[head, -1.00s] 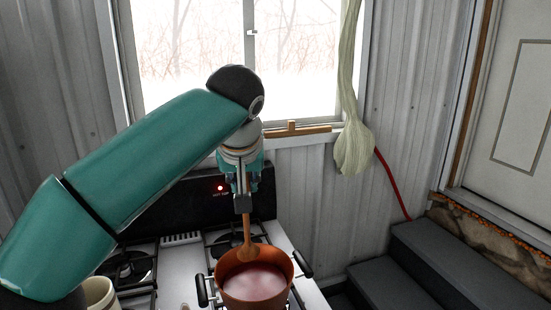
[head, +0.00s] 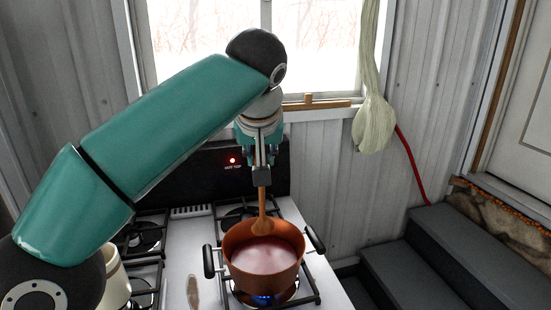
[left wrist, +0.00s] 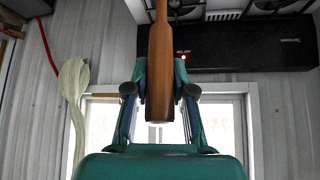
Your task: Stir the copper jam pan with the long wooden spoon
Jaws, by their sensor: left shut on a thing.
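The copper jam pan (head: 236,272) stands on the front right burner of the stove in the head view, with reddish-pink jam (head: 264,256) inside and a blue flame under it. My left gripper (head: 261,176) is above the pan's far side, shut on the handle of the long wooden spoon (head: 262,224). The spoon hangs nearly upright, its bowl inside the far rim at the back of the jam. How deep the tip goes cannot be told. In the left wrist view the spoon's handle (left wrist: 161,60) lies between the fingers (left wrist: 160,92). My right gripper is not in view.
A cream crock (head: 116,285) stands at the stove's left. A small brownish utensil (head: 193,291) lies on the stovetop left of the pan. The backguard (head: 190,170) and window are behind. A pale hanging bundle (head: 374,122) and dark steps (head: 430,250) are at the right.

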